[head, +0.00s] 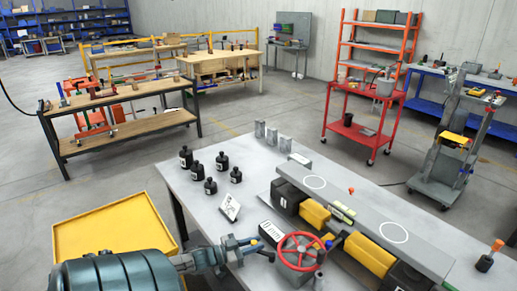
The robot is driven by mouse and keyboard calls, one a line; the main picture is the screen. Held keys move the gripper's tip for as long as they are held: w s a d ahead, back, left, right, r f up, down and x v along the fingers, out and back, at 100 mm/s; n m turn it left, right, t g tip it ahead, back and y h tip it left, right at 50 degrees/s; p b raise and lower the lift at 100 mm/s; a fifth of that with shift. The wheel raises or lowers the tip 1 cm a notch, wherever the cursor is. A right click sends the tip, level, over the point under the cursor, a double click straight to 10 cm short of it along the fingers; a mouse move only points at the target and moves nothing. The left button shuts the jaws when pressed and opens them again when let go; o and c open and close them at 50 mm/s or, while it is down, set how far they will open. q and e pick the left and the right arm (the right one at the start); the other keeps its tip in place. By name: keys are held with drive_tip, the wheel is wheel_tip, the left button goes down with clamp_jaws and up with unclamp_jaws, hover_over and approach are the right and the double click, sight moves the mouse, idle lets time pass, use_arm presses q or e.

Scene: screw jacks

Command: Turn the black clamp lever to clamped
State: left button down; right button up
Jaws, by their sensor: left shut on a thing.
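My left gripper (256,247) reaches in from the lower left, over the near edge of the grey worktable (240,192), just left of a red handwheel (300,250). It is shut on a small dark part, which looks like the black clamp lever (269,256). The jaws hide much of the lever, and its angle is too small to read. The screw jack unit is a long grey plate (365,217) with yellow blocks (315,213) beneath it and two white rings on top. My right gripper is not in view.
Several black bottle-like weights (222,161) and a small white sign (229,206) stand left of the unit. Grey blocks (272,136) stand at the back. An orange-handled tool (489,256) is at the right. A yellow tray (115,232) lies at the lower left.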

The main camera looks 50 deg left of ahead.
use_arm(q)
drive_tip(key=shift+f, duration=0.1)
drive_tip(key=c, duration=1.3)
unclamp_jaws()
drive_tip(key=shift+w, duration=0.1)
drive_tip(key=v, duration=1)
drive_tip(key=shift+s, duration=0.4)
drive_tip(key=shift+a, duration=0.1)
